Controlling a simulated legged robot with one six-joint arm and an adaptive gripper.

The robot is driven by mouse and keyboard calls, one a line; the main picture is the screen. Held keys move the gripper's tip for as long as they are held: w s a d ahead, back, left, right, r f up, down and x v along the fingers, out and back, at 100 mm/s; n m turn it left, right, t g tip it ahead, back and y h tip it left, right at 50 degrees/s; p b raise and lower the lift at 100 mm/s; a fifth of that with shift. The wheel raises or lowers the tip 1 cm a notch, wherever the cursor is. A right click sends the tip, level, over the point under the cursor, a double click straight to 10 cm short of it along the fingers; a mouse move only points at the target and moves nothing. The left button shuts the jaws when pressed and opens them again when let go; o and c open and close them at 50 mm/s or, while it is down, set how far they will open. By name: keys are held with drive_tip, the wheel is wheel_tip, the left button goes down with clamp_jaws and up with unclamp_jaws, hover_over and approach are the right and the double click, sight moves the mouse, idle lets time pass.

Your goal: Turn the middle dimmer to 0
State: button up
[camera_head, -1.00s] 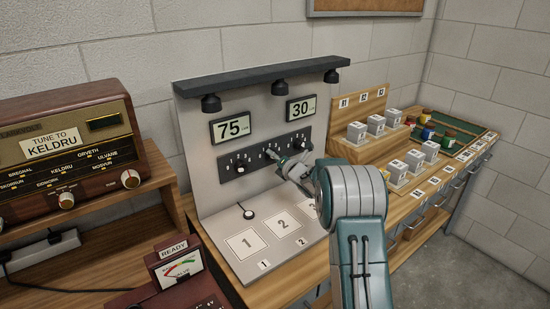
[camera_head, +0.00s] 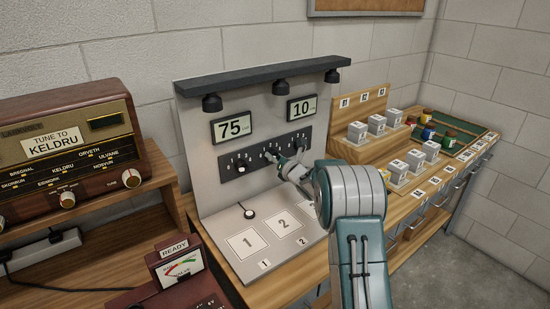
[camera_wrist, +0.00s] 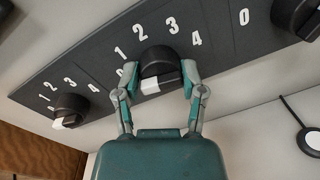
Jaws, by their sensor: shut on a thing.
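The dark dimmer panel (camera_wrist: 210,25) has three round black knobs with printed numbers around them. My gripper (camera_wrist: 161,78) is shut on the middle dimmer (camera_wrist: 158,62), one finger on each side. Its white mark faces down toward the gripper in the wrist view. The numbers 1 to 4 show around it; its 0 is mostly hidden behind the left finger. The left dimmer (camera_wrist: 70,107) and the right dimmer (camera_wrist: 296,16) are untouched. In the head view my gripper (camera_head: 277,158) largely hides the middle knob. The left display (camera_head: 235,127) reads 75, the right display (camera_head: 301,108) reads 10.
Three lamps hang from a dark shelf (camera_head: 265,77) above the panel. A brown radio (camera_head: 70,150) stands left; white blocks and jars stand right.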

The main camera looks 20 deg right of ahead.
drive_tip(key=shift+s+f, duration=0.1)
drive_tip(key=shift+f, duration=0.4)
drive_tip(key=o, duration=1.1)
drive_tip(key=shift+o, duration=0.2)
drive_tip(key=shift+r, duration=0.3)
drive_tip(key=v, duration=1.1)
drive_tip(key=shift+s, duration=0.35)
drive_tip(key=shift+d, duration=0.1)
